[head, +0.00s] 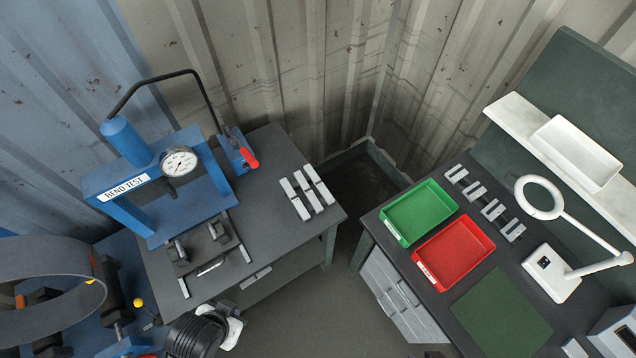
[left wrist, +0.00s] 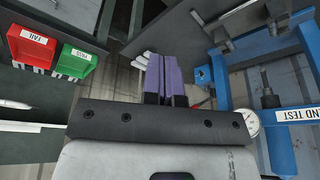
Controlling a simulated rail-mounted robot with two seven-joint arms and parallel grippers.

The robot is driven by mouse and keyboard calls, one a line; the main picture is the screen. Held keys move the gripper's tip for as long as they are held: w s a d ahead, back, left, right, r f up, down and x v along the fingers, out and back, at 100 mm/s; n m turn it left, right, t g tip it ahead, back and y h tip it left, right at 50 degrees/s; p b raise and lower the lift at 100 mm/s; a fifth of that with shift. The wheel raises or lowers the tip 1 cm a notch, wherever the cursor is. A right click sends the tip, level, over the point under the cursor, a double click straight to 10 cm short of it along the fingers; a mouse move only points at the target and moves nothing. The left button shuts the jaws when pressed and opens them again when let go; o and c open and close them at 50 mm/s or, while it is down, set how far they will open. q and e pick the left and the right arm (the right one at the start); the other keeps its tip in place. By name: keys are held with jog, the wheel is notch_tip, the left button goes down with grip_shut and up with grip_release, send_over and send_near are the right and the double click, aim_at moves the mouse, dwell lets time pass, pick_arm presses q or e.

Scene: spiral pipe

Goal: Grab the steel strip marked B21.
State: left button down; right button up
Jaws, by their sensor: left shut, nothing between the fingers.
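Several pale steel strips (head: 307,192) lie side by side on the dark bench top, right of the bend test press. Their markings are too small to read, so I cannot tell which is B21. My left gripper (head: 232,324) is low at the front edge of that bench, well short of the strips. In the left wrist view its purple fingers (left wrist: 165,76) are shut and empty. The pale ends of the strips (left wrist: 142,58) show just left of the fingers, partly hidden behind them. My right gripper is not in view.
The blue bend test press (head: 122,180) with a dial gauge stands left of the strips. A red-handled clamp (head: 248,158) is behind them. On the right bench are a green tray (head: 420,213), a red tray (head: 453,252) and a ring lamp (head: 539,197). A gap separates the benches.

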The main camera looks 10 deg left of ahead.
pick_arm(q)
jog(key=c, duration=1)
grip_release()
jog(key=shift+c, duration=0.2)
